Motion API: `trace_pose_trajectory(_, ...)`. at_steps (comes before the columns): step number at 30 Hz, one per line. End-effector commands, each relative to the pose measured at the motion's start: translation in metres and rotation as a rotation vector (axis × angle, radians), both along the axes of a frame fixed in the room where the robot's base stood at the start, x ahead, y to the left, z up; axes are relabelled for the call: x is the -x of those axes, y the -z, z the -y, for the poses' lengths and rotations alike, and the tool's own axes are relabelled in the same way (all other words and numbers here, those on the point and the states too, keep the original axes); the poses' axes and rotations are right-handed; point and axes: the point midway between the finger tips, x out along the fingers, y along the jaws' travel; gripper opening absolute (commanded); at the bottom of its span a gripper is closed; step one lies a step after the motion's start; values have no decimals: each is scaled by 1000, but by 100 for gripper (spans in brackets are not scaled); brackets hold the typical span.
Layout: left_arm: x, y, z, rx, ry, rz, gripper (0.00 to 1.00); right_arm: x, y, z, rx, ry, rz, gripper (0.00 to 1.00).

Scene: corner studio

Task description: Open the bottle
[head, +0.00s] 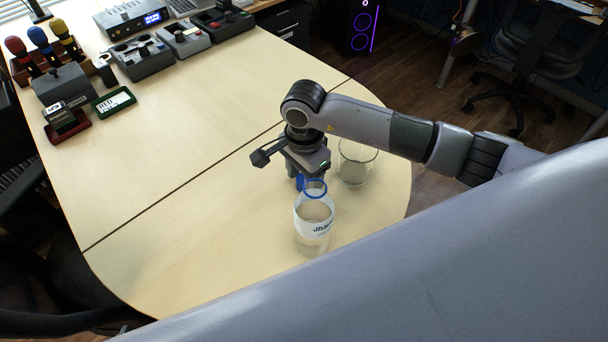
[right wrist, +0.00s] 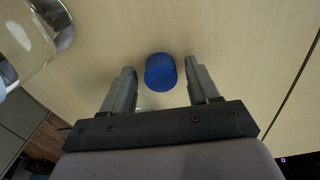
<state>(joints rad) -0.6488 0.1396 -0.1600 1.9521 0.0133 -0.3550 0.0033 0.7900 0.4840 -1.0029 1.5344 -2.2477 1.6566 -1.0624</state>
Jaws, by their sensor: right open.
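The clear bottle (head: 312,238) stands upright on the table near its front, with a white label and a blue ring round its uncapped mouth. The blue cap (head: 300,182) is off the bottle, beside its neck on the far left side. In the right wrist view the cap (right wrist: 160,72) shows between my fingers, with a gap on each side. I cannot tell whether it is in the air or on the table. My right gripper (right wrist: 160,82) is open; in the head view the right gripper (head: 290,166) is just behind the bottle. My left gripper is out of view.
A clear glass (head: 355,163) stands right of the gripper, near the table's rounded edge. Consoles (head: 143,57), red trays and small colored figures (head: 40,40) are at the far left. The wooden table (head: 180,170) is clear in its middle and left front.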

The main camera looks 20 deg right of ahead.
Motion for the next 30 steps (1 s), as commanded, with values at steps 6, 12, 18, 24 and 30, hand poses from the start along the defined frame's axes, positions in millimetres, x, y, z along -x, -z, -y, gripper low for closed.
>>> trace_pose_trajectory(6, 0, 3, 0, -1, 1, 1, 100, -2, -47, 0, 0, -2, 9, 60)
trace_pose_trajectory(12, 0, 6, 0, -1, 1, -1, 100, -2, -88, 0, -1, 0, 8, 60)
trace_pose_trajectory(18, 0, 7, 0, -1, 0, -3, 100, -1, -112, 0, -1, 0, 5, 60)
trace_pose_trajectory(24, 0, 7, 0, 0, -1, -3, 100, -1, -118, 0, -1, 0, 3, 60)
trace_pose_trajectory(30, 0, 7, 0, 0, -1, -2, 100, -1, -118, 0, -1, 0, 3, 60)
